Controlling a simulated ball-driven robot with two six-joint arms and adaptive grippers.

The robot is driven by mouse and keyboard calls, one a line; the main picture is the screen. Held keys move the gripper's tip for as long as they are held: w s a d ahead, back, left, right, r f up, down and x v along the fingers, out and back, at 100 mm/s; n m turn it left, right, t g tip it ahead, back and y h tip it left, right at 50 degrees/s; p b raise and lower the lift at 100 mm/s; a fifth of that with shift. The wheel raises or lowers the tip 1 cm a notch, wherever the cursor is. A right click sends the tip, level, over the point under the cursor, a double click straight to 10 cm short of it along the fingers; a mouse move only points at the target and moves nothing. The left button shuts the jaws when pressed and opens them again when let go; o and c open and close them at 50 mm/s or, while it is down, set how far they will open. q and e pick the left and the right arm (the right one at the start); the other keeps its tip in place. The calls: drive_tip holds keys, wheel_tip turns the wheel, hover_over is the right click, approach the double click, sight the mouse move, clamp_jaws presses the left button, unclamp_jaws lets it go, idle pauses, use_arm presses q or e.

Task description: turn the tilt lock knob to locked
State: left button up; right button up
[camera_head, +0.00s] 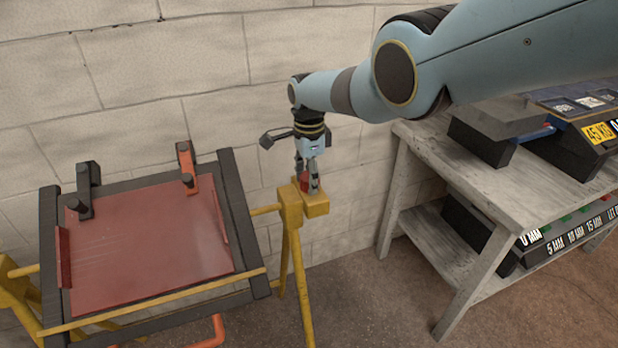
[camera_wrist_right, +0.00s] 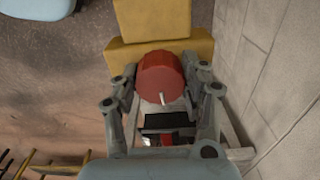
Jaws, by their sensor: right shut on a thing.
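The tilt lock knob (camera_head: 304,180) is a small red round knob on top of the yellow post of the frame stand (camera_head: 291,215). In the right wrist view the knob (camera_wrist_right: 159,78) shows as a red disc with a small pale pointer at its lower edge. My right gripper (camera_head: 307,178) points down over the post, and its fingers are shut on the knob from both sides. The right gripper also shows in the wrist view (camera_wrist_right: 162,88). The lock marks cannot be read. My left gripper is not in view.
A tilted frame with a red panel (camera_head: 150,245) stands left of the post, with a black clamp (camera_head: 85,190) and an orange clamp (camera_head: 187,167) at its upper edge. A wooden bench (camera_head: 480,165) with dark boxes stands at right. A block wall is close behind.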

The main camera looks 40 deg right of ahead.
drive_tip(key=shift+w+r+m, duration=0.1)
drive_tip(key=shift+m, duration=0.2)
drive_tip(key=o, duration=1.2)
wheel_tip(320, 180, up, 12)
drive_tip(key=shift+f, duration=0.1)
idle(0.5)
